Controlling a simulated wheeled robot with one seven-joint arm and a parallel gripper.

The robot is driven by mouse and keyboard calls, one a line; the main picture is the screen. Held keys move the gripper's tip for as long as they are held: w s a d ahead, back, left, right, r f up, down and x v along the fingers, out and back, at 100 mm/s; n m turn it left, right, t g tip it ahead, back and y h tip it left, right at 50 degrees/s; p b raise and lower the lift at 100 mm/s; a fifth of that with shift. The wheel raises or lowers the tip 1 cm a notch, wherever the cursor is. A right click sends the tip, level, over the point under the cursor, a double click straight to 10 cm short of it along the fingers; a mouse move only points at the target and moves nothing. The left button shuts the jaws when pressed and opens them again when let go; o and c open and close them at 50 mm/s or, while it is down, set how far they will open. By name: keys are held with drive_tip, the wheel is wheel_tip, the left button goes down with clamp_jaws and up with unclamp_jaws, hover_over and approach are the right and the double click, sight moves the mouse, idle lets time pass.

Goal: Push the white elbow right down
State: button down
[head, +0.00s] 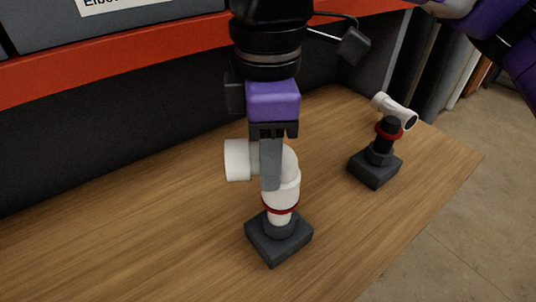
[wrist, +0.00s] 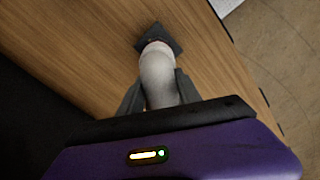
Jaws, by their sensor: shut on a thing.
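The white elbow (head: 284,188) is in the middle of the head view, with one open end facing left and the other facing down. Its lower end sits over a short white pipe stub with a red ring (head: 280,210) on a dark square base (head: 279,242). The red ring and a little white stub still show below the elbow's rim. My gripper (head: 270,165) points down and is shut on the elbow, with one grey finger across its near side. In the wrist view the elbow (wrist: 158,75) lies between both fingers, above the dark base.
A second dark base (head: 375,169) with a black stub and red ring stands to the right. A red-edged shelf (head: 110,75) is behind.

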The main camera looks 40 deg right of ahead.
drive_tip(key=shift+f+b, duration=0.35)
drive_tip(key=shift+f, duration=0.7)
idle(0.5)
drive_tip(key=c, duration=0.7)
unclamp_jaws()
drive_tip(key=shift+c, duration=0.2)
drive_tip(key=shift+r+p, duration=0.55)
drive_tip(key=shift+r, duration=3.4)
